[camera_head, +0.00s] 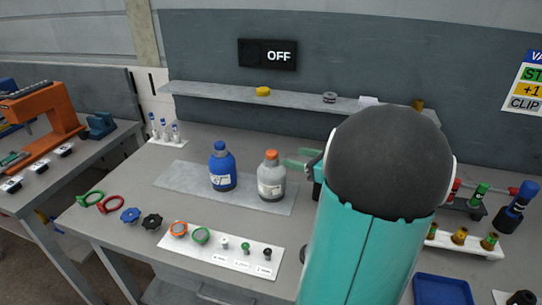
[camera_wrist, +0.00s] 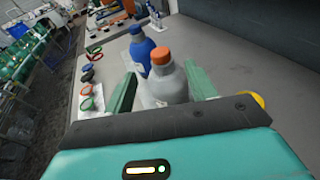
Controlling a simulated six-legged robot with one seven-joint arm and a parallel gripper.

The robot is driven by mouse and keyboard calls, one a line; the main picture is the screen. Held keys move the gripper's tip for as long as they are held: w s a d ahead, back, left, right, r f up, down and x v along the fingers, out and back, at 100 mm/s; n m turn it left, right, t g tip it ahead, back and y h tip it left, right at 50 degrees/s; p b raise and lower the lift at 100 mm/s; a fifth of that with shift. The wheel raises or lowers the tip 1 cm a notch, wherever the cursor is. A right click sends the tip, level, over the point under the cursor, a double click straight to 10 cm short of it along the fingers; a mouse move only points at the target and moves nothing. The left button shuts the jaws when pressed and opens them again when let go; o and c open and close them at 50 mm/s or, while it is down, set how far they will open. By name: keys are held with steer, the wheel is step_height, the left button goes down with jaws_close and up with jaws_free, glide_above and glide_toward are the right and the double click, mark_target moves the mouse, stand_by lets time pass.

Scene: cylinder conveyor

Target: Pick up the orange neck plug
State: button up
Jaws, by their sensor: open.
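An orange plug (camera_head: 271,155) sits in the neck of an upright grey bottle (camera_head: 271,183). The plug also shows in the wrist view (camera_wrist: 161,56), on the grey bottle (camera_wrist: 166,84). My gripper (camera_head: 300,159) is to the right of the bottle in the head view, partly hidden by my arm. In the wrist view its two green fingers (camera_wrist: 162,88) are apart, with the grey bottle seen between them. I see no contact with the plug. An orange ring (camera_head: 179,229) lies on the white strip in front.
A blue bottle (camera_head: 222,170) stands left of the grey one on a grey mat (camera_head: 180,176). A white strip (camera_head: 222,245) holds rings and small plugs. A shelf (camera_head: 215,91) runs behind. A blue tray (camera_head: 442,290) is at front right.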

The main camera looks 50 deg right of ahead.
mark_target(273, 152)
steer(key=x, duration=1)
steer(key=shift+w+f, duration=0.1)
steer(key=shift+f, duration=0.1)
steer(key=c, duration=1)
